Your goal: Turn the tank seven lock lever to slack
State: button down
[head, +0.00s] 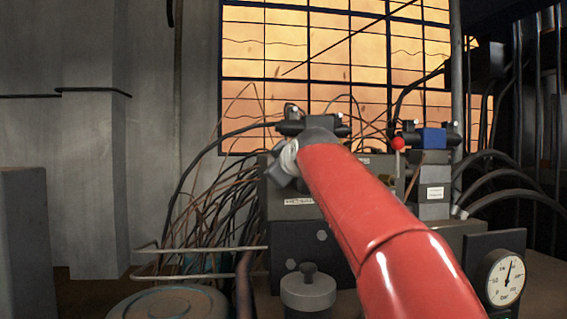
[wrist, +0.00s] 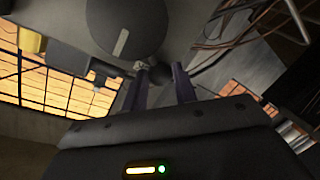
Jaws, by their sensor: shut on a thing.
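My gripper (wrist: 162,80) shows in the wrist view with its two dark fingers pointing up the picture. A dark rounded knob (wrist: 160,70) sits between the fingertips, and they are shut on it. It appears to be the end of the lock lever; the rest of the lever is hidden. Just beyond it is a large dark round disc (wrist: 124,28) with a pale line mark on its face. In the head view my red arm reaches over the grey valve block (head: 300,240) and hides the fingertips and the lever. No readable tank number shows.
A second valve with a red ball knob (head: 398,143) and a blue body (head: 434,138) stands right of my arm. A pressure gauge (head: 506,281) is at the lower right. Loose cables (head: 215,215) hang left of the block. A capped cylinder (head: 308,290) stands in front.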

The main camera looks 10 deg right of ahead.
jog(key=shift+a+f+n, duration=0.15)
jog(key=shift+f+n, duration=0.1)
jog(key=shift+n, duration=0.15)
dwell(0.3)
jog(key=c, duration=1.1)
grip_release()
jog(key=s+r+b, duration=0.1)
jog(key=s, duration=0.6)
jog(key=shift+s+d+r, duration=0.15)
jog(key=shift+s+d, duration=0.2)
